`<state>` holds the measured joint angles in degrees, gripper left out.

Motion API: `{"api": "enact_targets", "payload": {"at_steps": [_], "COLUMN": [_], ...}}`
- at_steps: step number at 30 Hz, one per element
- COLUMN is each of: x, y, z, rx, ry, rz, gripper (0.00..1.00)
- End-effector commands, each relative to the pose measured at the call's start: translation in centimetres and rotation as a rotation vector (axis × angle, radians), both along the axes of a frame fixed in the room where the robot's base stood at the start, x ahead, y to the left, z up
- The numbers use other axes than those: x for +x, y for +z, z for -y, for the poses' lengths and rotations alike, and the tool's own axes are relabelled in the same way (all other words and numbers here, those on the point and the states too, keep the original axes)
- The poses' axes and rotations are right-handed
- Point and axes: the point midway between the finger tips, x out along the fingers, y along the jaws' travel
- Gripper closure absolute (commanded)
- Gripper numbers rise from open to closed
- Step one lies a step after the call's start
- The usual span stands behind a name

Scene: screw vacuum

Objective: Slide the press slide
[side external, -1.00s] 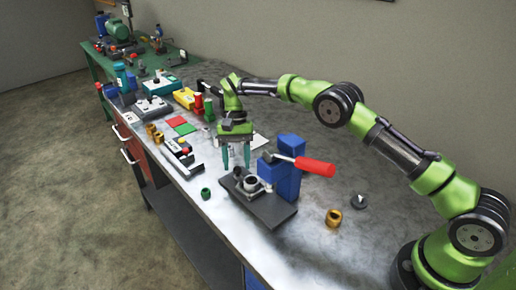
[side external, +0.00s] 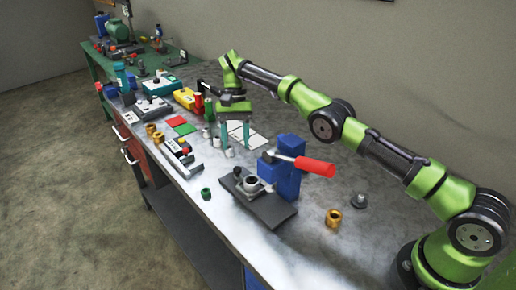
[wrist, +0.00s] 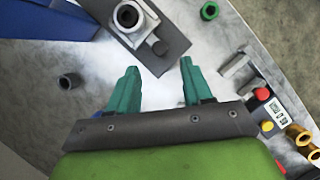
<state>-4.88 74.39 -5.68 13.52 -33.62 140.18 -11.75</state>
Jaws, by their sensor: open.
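The press has a blue body (side external: 288,168), a lever with a red handle (side external: 315,166) and a dark base plate (side external: 272,211). A grey slide block with a round collar (side external: 251,183) sits on the plate; the collar also shows at the top of the wrist view (wrist: 129,16). My gripper (side external: 235,148) is open, with its two teal fingers pointing down over the bench behind and left of the press.
A green nut (side external: 206,193) lies near the bench's front edge. A brass bushing (side external: 333,217) and a grey round part (side external: 359,201) stand right of the press. Red and green pads (side external: 180,123), control boxes and small fittings crowd the left.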

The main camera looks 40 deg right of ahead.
Motion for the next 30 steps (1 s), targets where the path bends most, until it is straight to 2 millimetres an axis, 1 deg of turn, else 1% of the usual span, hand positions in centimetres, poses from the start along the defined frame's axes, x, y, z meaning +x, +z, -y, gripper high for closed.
{"api": "enact_targets", "payload": {"at_steps": [2, 3, 5, 8, 9, 12, 15, 18, 21, 26, 29, 30], "x": [0.0, 0.1, -0.1, -0.7, -1.1, -2.1, -3.1, -3.6, -3.4, -2.7, -2.8, -2.8], "y": [0.4, 1.1, 2.9, 6.2, 7.6, 10.1, 11.4, 11.5, 10.3, 9.2, 7.9, 7.1], "z": [-0.2, -0.5, -1.3, -2.3, -2.7, -3.1, -3.1, -2.9, -2.3, -2.0, -1.9, -2.0], "rx": [0.001, 0.003, 0.008, 0.006, -0.002, -0.030, -0.062, -0.090, -0.113, -0.126, -0.126, -0.124], "ry": [0.004, 0.009, 0.021, 0.081, 0.124, 0.262, 0.400, 0.513, 0.589, 0.624, 0.625, 0.623], "rz": [0.007, 0.019, 0.038, 0.085, 0.113, 0.198, 0.273, 0.327, 0.354, 0.377, 0.373, 0.372], "gripper": [0.50, 0.50, 0.50, 0.50, 0.50, 0.50, 0.50, 0.50, 0.50, 0.50, 0.50, 0.50]}}
